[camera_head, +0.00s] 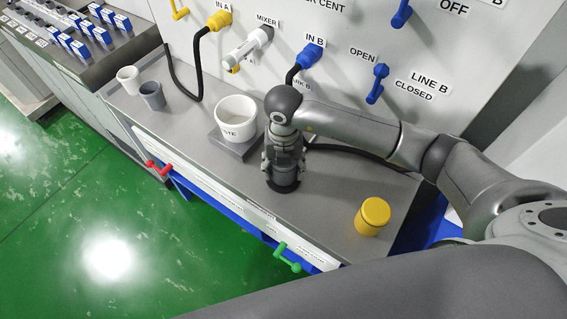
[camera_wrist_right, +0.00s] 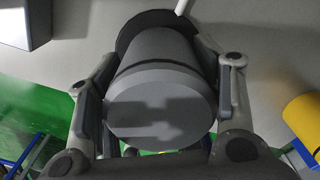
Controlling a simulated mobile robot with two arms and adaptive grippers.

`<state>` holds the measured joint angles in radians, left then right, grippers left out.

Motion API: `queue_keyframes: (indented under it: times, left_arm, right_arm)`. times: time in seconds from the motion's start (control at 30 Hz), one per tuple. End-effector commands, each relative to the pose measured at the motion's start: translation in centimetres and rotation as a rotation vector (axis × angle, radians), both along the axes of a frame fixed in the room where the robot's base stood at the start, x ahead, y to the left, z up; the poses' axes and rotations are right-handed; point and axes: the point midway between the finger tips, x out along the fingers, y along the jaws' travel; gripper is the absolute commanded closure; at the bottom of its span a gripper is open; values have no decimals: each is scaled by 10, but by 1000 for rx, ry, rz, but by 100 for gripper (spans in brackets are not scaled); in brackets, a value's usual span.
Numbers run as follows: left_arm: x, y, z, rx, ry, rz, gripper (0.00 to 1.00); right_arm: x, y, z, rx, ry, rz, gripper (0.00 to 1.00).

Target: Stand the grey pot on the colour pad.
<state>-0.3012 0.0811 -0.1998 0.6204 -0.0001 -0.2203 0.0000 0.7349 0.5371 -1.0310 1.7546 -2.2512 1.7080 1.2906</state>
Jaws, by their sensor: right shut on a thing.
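The grey pot (camera_head: 284,178) is upright between the fingers of my right gripper (camera_head: 284,165), which points down at the bench. In the right wrist view the pot (camera_wrist_right: 160,108) fills the middle, with a finger pressed to each side. A dark round pad (camera_head: 270,187), which looks like the colour pad, shows around the pot's base. It also shows at the pot's far end in the wrist view (camera_wrist_right: 128,32). I cannot tell whether the pot touches it or hangs just above. My left gripper is not in view.
A white tub (camera_head: 236,118) stands on a grey square plate to the left. A yellow jar (camera_head: 373,216) stands to the right. A white cup (camera_head: 128,79) and a grey cup (camera_head: 152,95) are at the far left. A black hose (camera_head: 350,150) runs behind my right gripper.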

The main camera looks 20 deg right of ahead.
Motion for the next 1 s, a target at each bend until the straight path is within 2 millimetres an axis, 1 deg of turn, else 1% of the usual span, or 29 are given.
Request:
queue_keyframes:
  times: [0.27,0.4,0.43,0.57,0.87,1.0]
  left_arm:
    - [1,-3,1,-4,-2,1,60]
    - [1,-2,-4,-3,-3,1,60]
    - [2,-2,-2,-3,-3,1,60]
    - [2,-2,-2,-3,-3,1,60]
    - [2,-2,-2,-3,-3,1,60]
    - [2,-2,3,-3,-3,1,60]
  right_arm:
    - [1,1,-2,1,-3,1,71]
    - [0,1,-7,1,-3,1,71]
    - [0,1,-6,1,-3,1,37]
    - [0,1,-5,2,-2,1,20]
    - [0,0,-5,1,-1,1,19]
    - [0,1,1,1,-1,1,19]
